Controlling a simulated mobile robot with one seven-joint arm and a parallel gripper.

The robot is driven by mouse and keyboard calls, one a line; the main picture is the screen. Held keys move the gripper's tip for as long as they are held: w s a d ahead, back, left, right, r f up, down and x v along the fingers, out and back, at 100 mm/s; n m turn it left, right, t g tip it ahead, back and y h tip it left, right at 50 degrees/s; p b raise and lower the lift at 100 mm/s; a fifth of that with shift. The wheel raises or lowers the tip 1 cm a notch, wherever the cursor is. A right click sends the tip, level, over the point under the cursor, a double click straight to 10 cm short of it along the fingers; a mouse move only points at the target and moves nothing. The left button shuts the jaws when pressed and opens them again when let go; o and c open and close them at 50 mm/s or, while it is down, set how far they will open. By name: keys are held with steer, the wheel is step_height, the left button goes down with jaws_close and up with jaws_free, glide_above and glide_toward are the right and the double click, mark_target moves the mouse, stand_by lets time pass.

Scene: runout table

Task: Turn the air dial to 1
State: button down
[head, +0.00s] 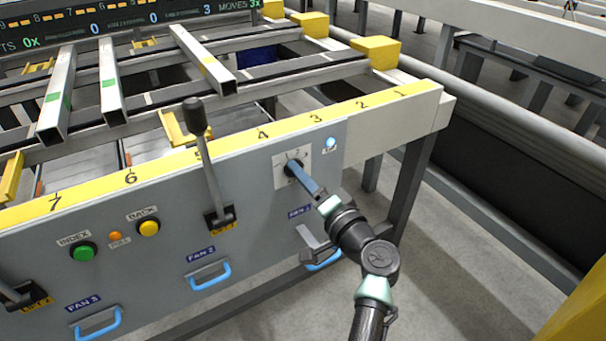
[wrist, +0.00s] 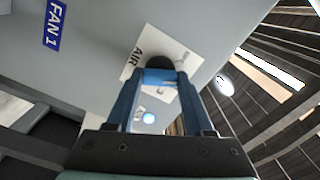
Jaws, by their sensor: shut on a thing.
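The air dial (head: 291,166) is a dark round knob on a white plate (head: 305,160) at the right end of the grey panel. A "2" shows at the plate's top edge; the other marks are hidden or too small to read. My gripper (head: 296,172) reaches it from the lower right and is shut on it. In the wrist view the black dial (wrist: 160,62) sits between the tips of my two blue fingers (wrist: 160,77), with a light blue part there. The word AIR shows on the plate left of it. Which number the dial points at cannot be told.
A lit lamp (head: 331,143) sits above right of the dial. A black-knobbed lever (head: 209,165) stands to the left, with a blue FAN 2 handle (head: 211,277) below. My arm covers part of the FAN 1 handle (head: 324,262). Bars lie on the table above.

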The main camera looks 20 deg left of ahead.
steer(key=shift+m, duration=0.5)
steer(key=shift+c, duration=1.4)
jaws_free()
steer(key=p+v, duration=0.3)
steer(key=v, duration=1)
